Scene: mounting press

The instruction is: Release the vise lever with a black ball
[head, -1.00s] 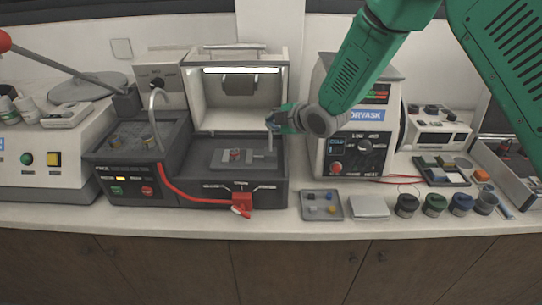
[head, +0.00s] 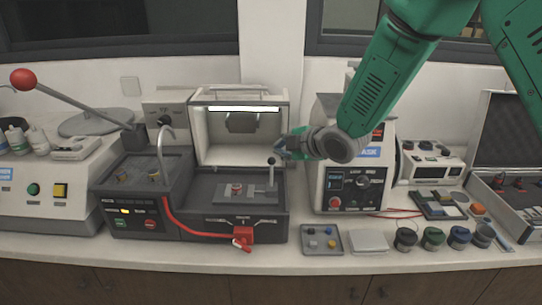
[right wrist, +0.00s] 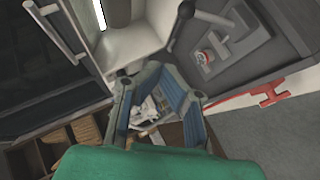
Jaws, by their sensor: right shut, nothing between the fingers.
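The vise lever stands upright at the right of the vise plate (head: 222,193), with its black ball (head: 271,161) on top. The small vise holds a part with a red top (head: 237,188), inside the open-hooded machine. My right gripper (head: 279,148) is just above and right of the ball, shut and empty, apart from the lever. In the right wrist view the fingers (right wrist: 163,68) meet at the tips, and the black ball (right wrist: 186,10) shows above them, clear of the fingers. My left gripper is not in view.
The open hood (head: 241,125) rises behind the vise. A white control box (head: 340,190) stands close on the right. A red clamp handle (head: 243,236) juts from the machine's front. A grey tray (head: 321,239) lies at the front. A long red-ball lever (head: 24,79) is at far left.

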